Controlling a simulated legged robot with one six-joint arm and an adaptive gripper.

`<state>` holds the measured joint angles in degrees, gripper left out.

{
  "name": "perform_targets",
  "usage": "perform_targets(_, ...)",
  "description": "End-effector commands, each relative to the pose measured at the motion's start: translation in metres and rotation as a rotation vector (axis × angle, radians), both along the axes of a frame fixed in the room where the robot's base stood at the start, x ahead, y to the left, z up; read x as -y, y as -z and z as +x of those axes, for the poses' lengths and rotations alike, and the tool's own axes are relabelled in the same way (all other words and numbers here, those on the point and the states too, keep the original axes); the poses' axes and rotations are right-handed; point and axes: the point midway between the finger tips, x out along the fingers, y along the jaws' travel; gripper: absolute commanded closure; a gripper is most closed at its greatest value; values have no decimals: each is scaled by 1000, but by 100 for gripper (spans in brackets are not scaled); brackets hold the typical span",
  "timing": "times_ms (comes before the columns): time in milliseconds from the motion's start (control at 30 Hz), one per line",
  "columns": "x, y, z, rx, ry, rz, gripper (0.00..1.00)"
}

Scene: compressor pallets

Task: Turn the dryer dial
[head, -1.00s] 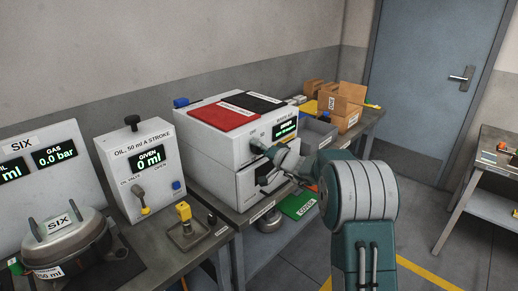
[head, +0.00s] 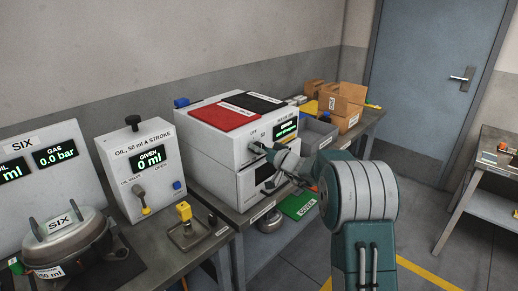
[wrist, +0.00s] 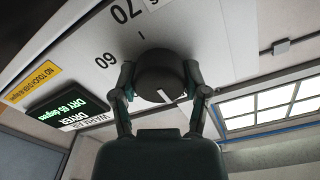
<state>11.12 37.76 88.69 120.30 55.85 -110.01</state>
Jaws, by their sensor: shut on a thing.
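The dryer (head: 215,145) is a white box on the bench, with red and black pads on top. Its dark round dial (wrist: 158,72) sits on the front panel beside the printed numbers 60 and 70. A pale mark shows on the dial's near face. My gripper (wrist: 159,76) is shut on the dial, one finger on each side. In the head view my gripper (head: 260,149) reaches the dryer's front, and it and my arm hide most of the dial.
A yellow label (wrist: 32,81) is beside the display. An oil unit (head: 140,170) stands left of the dryer, with a yellow-handled part (head: 184,212) in front. A green tray (head: 297,205) lies below.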

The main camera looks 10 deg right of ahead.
Motion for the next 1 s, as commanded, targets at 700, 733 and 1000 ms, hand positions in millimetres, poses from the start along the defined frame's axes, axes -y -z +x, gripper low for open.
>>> perform_targets(700,0,3,-1,-6,0,-1,7)
perform_targets(733,0,3,-1,-6,1,0,7)
perform_targets(1000,15,1,-20,-5,4,0,7)
